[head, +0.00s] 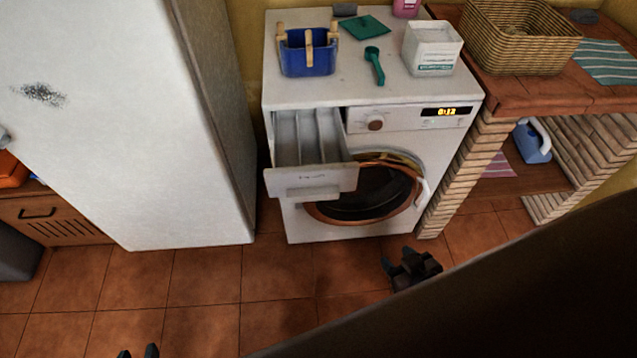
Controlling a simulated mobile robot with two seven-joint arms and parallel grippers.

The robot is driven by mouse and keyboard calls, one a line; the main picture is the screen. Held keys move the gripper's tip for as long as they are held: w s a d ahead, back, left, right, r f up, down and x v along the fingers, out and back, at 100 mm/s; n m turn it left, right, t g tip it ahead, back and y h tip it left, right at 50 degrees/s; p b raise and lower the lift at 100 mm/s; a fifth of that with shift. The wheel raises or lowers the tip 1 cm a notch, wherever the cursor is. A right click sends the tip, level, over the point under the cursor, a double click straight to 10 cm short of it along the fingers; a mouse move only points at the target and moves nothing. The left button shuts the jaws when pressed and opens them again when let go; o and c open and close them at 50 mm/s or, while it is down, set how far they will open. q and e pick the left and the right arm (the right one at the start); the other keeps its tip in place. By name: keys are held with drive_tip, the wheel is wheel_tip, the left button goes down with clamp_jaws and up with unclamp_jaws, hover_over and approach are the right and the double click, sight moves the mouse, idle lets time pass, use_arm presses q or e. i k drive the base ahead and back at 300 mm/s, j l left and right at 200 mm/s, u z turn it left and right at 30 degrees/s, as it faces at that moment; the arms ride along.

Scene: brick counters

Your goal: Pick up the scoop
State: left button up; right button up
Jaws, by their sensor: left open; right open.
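A green scoop (374,65) lies on top of the white washing machine (330,92), between a blue container and a white box. Its round bowl points to the back and its handle to the front. My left gripper (138,352) shows only as two dark fingertips at the bottom edge, over the floor, far from the scoop. It is open. My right gripper (402,266) is in front of the washing machine door, low over the floor and well below the scoop. It is open, and I see nothing held in it.
The washing machine's detergent drawer (311,181) is pulled out. A blue container (307,58) with wooden pegs, a white box (432,49) and a green cloth (365,27) flank the scoop. A wicker basket (520,42) stands on the brick counter. A white fridge (130,120) stands left.

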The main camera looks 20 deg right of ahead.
sight(376, 65)
drive_tip(key=z, duration=1.25)
